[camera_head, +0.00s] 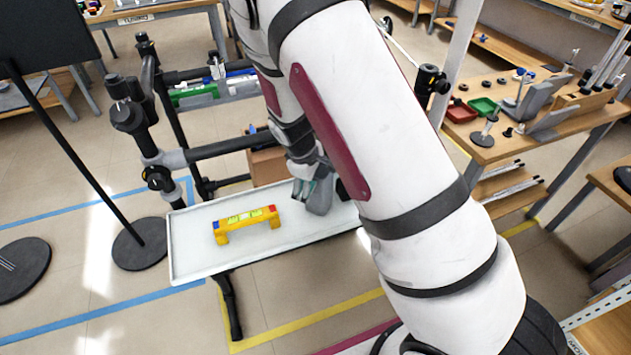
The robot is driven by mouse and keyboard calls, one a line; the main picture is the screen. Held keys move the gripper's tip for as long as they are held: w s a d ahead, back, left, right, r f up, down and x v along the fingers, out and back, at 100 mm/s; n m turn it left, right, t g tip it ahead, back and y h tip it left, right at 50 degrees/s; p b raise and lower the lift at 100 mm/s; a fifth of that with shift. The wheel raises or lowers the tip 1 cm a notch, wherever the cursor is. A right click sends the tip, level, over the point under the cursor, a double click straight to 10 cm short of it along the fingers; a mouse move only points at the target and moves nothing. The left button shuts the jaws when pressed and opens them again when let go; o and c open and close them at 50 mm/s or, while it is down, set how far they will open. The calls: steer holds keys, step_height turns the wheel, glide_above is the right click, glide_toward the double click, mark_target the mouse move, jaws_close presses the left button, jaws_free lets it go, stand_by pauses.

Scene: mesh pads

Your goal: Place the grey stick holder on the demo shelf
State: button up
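A grey block-like object (321,198), likely the grey stick holder, is at the right part of a white tray-like shelf (192,252), likely the demo shelf. My gripper (306,187) is low over the shelf at the grey object's upper left, partly overlapping it in the picture. My arm hides part of this area. I cannot tell whether the fingers close on the object or whether it rests fully on the shelf surface.
A yellow level-like bar (247,222) with red and blue ends stands on the shelf's middle. A black clamp stand (150,120) rises behind the shelf. A cardboard box (267,165) is behind it. A wooden table (480,140) with red and green trays is at right.

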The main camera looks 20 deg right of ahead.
steer(key=o, duration=0.7)
